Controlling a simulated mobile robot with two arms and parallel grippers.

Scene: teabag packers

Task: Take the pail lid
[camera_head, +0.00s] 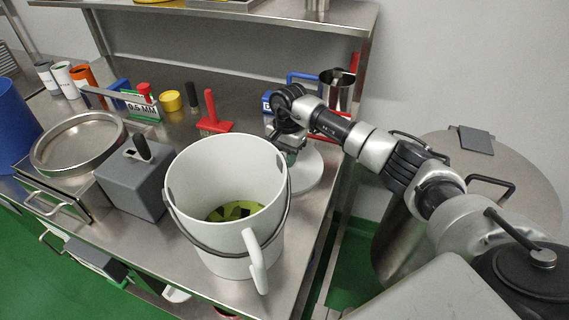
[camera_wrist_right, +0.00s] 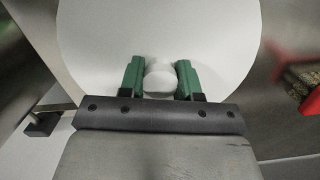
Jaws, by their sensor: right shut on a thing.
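The pail lid (camera_head: 309,172) is a white disc behind and to the right of the white pail (camera_head: 228,185) in the head view. In the right wrist view the lid (camera_wrist_right: 205,40) fills the upper middle, with a round white knob (camera_wrist_right: 159,79) at its centre. My right gripper (camera_wrist_right: 160,80) has its green fingers on either side of the knob and is shut on it. In the head view the right gripper (camera_head: 292,142) is partly hidden by its own wrist. The pail stands open on the steel table with yellow-green pieces inside. My left gripper is not in view.
A red brush (camera_head: 210,118) and a yellow tub (camera_head: 171,101) stand behind the pail. A grey box (camera_head: 135,185) and a round sieve (camera_head: 80,145) are to its left. A steel jar (camera_head: 337,90) stands behind the lid, and a large steel drum (camera_head: 490,165) is right of the table.

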